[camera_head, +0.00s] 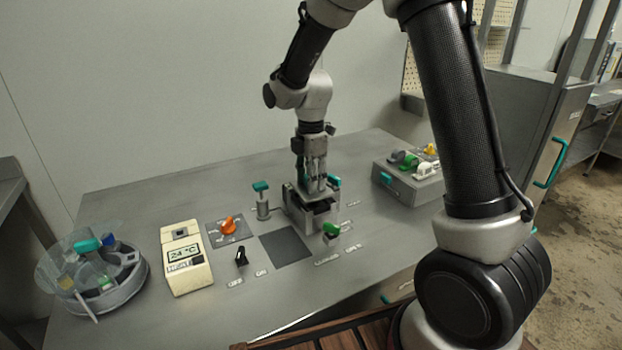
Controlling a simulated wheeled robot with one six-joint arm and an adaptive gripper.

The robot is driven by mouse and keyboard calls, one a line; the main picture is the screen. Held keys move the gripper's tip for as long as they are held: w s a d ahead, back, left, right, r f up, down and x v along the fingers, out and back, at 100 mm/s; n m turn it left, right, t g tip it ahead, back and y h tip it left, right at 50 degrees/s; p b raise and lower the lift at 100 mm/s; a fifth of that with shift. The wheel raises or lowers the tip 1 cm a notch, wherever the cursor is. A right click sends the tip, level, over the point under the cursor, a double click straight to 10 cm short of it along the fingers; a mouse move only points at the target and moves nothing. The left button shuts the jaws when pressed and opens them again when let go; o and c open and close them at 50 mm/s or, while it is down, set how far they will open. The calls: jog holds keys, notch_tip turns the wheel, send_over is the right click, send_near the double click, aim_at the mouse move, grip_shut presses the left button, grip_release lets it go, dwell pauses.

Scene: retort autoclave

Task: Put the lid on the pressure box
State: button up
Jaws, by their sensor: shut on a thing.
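The pressure box (298,214) is a grey metal box near the middle of the bench, with a dark opening at its top. My gripper (315,184) points straight down over it and is shut on a grey piece that looks like the lid (313,192). The lid is at the box's top, largely hidden by my fingers; I cannot tell whether it touches the rim. A teal handle (334,181) shows just right of my gripper. A green knob (331,229) stands in front of the box.
A dark square pad (286,247) lies bare in front of the box. A teal-topped post (262,202) stands left of it. Further left are an orange knob (228,225), a black switch (241,257), a temperature display (186,258) and a round tub (125,291). A grey control box (408,184) stands right.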

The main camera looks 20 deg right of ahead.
jog(key=shift+f, duration=0.3)
jog(key=shift+f, duration=0.3)
jog(key=shift+f, duration=0.25)
dwell(0.6)
jog(key=shift+f, duration=0.2)
jog(key=shift+f, duration=0.4)
dwell(1.5)
jog(key=o, duration=1.8)
jog(key=shift+c, duration=0.2)
